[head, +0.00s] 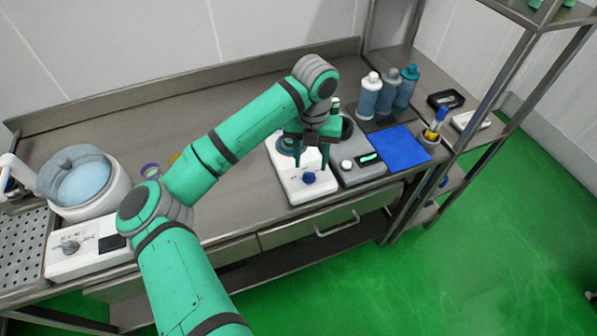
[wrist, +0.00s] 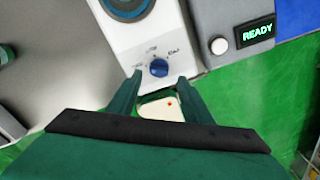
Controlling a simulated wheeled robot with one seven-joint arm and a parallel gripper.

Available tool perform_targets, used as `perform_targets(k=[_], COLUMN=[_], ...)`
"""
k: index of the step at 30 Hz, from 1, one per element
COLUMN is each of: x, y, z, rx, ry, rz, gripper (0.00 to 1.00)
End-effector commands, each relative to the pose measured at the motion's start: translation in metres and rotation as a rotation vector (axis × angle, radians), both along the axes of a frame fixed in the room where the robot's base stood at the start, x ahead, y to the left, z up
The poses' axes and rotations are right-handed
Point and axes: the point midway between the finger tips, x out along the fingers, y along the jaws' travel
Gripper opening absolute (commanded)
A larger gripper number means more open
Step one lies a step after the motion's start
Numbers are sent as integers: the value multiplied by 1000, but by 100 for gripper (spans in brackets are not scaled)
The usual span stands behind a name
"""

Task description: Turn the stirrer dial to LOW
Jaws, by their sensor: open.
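The stirrer (head: 291,186) is a white box with a blue dial (head: 309,178) on its front part. In the wrist view the blue dial (wrist: 159,68) shows a light pointer mark, with small printed labels around it that are too blurred to read surely. My gripper (head: 311,168) is open above the stirrer, its fingers pointing down. In the wrist view my gripper (wrist: 160,76) has one finger on each side of the dial, with gaps between them and it. I cannot tell whether the fingertips are level with the dial. The arm partly hides the stirrer's round top.
A grey device (head: 357,165) with a lit READY display stands right beside the stirrer. Behind it are several bottles (head: 369,96) and a blue mat (head: 401,145). A white heated pot (head: 84,184) is at the far left. The bench between is mostly clear.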

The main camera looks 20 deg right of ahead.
Motion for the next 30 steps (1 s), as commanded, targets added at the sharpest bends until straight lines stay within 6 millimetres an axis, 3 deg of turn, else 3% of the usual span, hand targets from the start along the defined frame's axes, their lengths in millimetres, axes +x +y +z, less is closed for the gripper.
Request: perform_targets(k=[3, 9, 20, 21, 26, 27, 28, 29, 30], x=[0, 0, 1, 1, 1, 0, 0, 1, 2], y=[1, 1, 1, 1, 1, 1, 61, 37, 25], z=[-20, -40, -45, -45, -45, -45, -46, -45, -45], rx=[-1, -1, -1, -1, -1, -1, -4, -2, 1], ry=[2, 2, 0, 0, 0, 0, 0, 0, 0], rz=[2, 3, 2, 2, 2, 2, 22, 9, 7], gripper=[45, 45, 45, 43, 5, 4, 4, 8, 23])
